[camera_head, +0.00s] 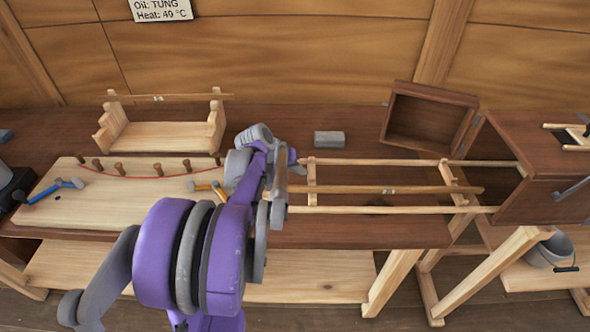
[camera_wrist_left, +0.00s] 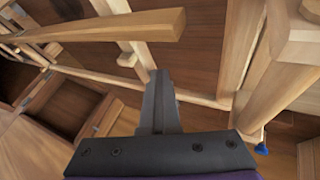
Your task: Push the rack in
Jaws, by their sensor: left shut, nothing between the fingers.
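The rack (camera_head: 400,210) is a pale wooden frame of long rails and crossbars. It reaches left out of the brown wooden box (camera_head: 540,200), with its right end at the box's open left side and most of its length outside. A long wooden strip (camera_head: 420,190) lies along it. My left gripper (camera_head: 297,170) is at the rack's left end, partly hidden by my own purple arm. In the left wrist view the grey fingers (camera_wrist_left: 160,100) are shut and empty, close to the rack's wooden bars (camera_wrist_left: 120,35). I cannot tell whether they touch. My right gripper is not in view.
An open brown box-shaped piece (camera_head: 432,118) stands near the steam box's mouth. A grey block (camera_head: 329,139) lies behind the rack. A pegged board (camera_head: 110,195) with tools and a wooden cradle (camera_head: 165,136) are at left. A bucket (camera_head: 548,252) is at lower right.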

